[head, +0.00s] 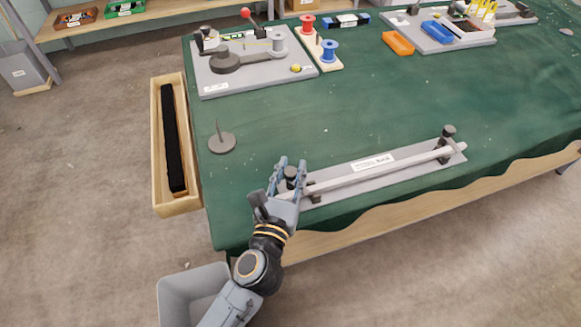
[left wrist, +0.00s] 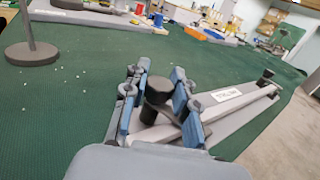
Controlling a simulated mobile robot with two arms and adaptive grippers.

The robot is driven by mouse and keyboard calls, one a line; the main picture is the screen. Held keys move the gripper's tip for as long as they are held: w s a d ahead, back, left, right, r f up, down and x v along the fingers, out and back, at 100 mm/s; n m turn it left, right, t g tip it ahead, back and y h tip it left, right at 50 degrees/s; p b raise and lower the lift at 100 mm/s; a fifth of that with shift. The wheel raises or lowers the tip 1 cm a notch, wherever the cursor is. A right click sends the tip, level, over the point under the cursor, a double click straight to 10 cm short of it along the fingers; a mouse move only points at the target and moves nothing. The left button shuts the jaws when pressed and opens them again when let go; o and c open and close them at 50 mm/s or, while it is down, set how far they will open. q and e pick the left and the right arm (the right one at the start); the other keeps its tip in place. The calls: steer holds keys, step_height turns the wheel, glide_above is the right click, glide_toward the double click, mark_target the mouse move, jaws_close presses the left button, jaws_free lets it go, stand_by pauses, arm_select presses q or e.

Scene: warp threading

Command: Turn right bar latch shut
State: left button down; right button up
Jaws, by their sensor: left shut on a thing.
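A pale bar (head: 375,171) lies along a grey base plate (head: 400,178) near the table's front edge, with a white label on the plate. A dark bar latch with a round knob (head: 447,131) stands at the bar's right end, with no gripper near it. A second dark latch knob (head: 291,173) is at the left end; it also shows in the left wrist view (left wrist: 158,90). My left gripper (head: 289,168) is shut on this left-end knob, with blue finger pads on either side. The gripper partly hides the latch's lower part. My right gripper is not in view.
A dark disc with an upright pin (head: 222,142) stands left of the bar. A grey board with a lever (head: 255,68), red (head: 308,25) and blue (head: 329,51) spools and an orange tray (head: 398,43) are farther back. The green cloth between is clear.

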arm_select(q)
steer(key=m+h+p, duration=0.1)
steer(key=h+p, duration=0.1)
steer(key=m+g+h+p, duration=0.1)
steer(key=h+p, duration=0.1)
steer(key=shift+a+r+m+g, duration=0.1)
steer(key=shift+r+m+g, duration=0.2)
steer(key=shift+m, duration=0.1)
steer(key=shift+m+g+h, duration=0.3)
steer(key=shift+m+h, duration=0.2)
steer(key=shift+h, duration=0.1)
steer(key=shift+f+m+g+h+p, duration=0.35)
steer(key=shift+m+g+h, duration=0.25)
steer(key=shift+h, duration=0.3)
steer(key=c, duration=1)
jaws_free()
steer(key=shift+c, duration=0.2)
steer(key=v, duration=1.2)
steer(key=shift+r, duration=0.1)
